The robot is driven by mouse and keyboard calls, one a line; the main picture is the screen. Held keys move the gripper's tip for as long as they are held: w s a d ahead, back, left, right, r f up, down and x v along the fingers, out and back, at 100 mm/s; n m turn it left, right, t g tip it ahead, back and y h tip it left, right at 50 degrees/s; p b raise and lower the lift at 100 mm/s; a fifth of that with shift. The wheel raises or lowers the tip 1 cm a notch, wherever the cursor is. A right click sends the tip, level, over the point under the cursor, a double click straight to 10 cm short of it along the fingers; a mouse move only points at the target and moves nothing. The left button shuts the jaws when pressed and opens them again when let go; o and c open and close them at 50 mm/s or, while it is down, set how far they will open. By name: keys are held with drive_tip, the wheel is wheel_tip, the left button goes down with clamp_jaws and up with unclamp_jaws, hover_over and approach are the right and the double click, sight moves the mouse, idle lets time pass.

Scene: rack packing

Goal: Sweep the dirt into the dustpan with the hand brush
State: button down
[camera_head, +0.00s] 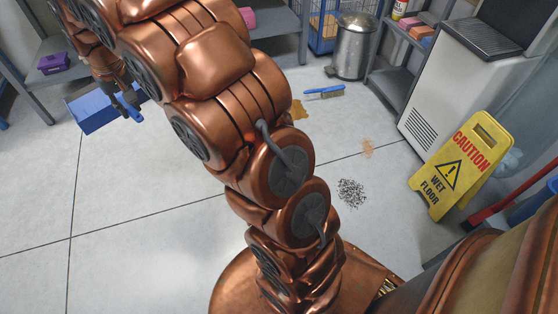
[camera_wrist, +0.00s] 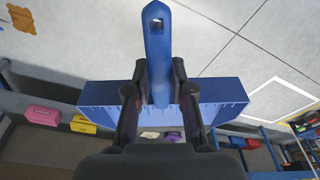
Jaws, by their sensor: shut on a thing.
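The blue dustpan (camera_head: 90,115) is at the left of the head view. In the wrist view the dustpan (camera_wrist: 225,93) lies across the middle, its long handle (camera_wrist: 156,45) pointing up the picture. My gripper (camera_head: 127,103) is shut on the handle; in the wrist view its fingers (camera_wrist: 158,90) stand on either side of it. Whether the pan touches the floor I cannot tell. The hand brush (camera_head: 325,92), with a blue back, lies on the floor near the metal bin. The dirt (camera_head: 351,193), a patch of dark specks, lies on the floor right of my arm.
A yellow wet-floor sign (camera_head: 461,167) stands at the right, before a white machine (camera_head: 430,110). A metal bin (camera_head: 352,47) and grey shelves (camera_head: 277,22) line the back. Brown stains (camera_head: 299,111) mark the floor. The left floor is clear.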

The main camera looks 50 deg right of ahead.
drive_tip(key=w+d+f+m+h+b, duration=0.1)
drive_tip(key=w+d+f+m, duration=0.3)
drive_tip(key=f, duration=0.5)
drive_tip(key=w+d+f+m+g+b, duration=0.1)
drive_tip(key=w+d+f+m, duration=0.1)
drive_tip(key=d+f+m, duration=0.6)
drive_tip(key=w+d+f+m+h+b, duration=0.1)
drive_tip(key=w+d+f+m, duration=0.2)
drive_tip(key=f, duration=0.8)
drive_tip(key=s+d+f+m+g+y+b, duration=0.1)
drive_tip(key=s+d+f+m+b, duration=0.1)
drive_tip(key=s+d+f+m, duration=0.9)
drive_tip(key=s+d+f+m+g+b, duration=0.1)
drive_tip(key=s+d+f+m, duration=0.3)
drive_tip(key=s+d+f, duration=0.75)
drive_tip(key=shift+w+d+f+b, duration=0.55)
drive_tip(key=shift+d+f+b, duration=0.45)
drive_tip(key=shift+f, duration=0.95)
drive_tip(key=shift+w+d+f+b, duration=0.6)
drive_tip(key=shift+f+b, duration=0.6)
drive_tip(key=shift+f, duration=0.8)
drive_tip(key=shift+w+d+f+b, duration=0.45)
drive_tip(key=shift+d+f+b, duration=0.55)
drive_tip(key=shift+f, duration=0.95)
drive_tip(key=shift+a+f+b, duration=0.1)
drive_tip(key=shift+f+b, duration=0.55)
drive_tip(key=shift+f, duration=0.25)
drive_tip(key=c, duration=0.9)
unclamp_jaws()
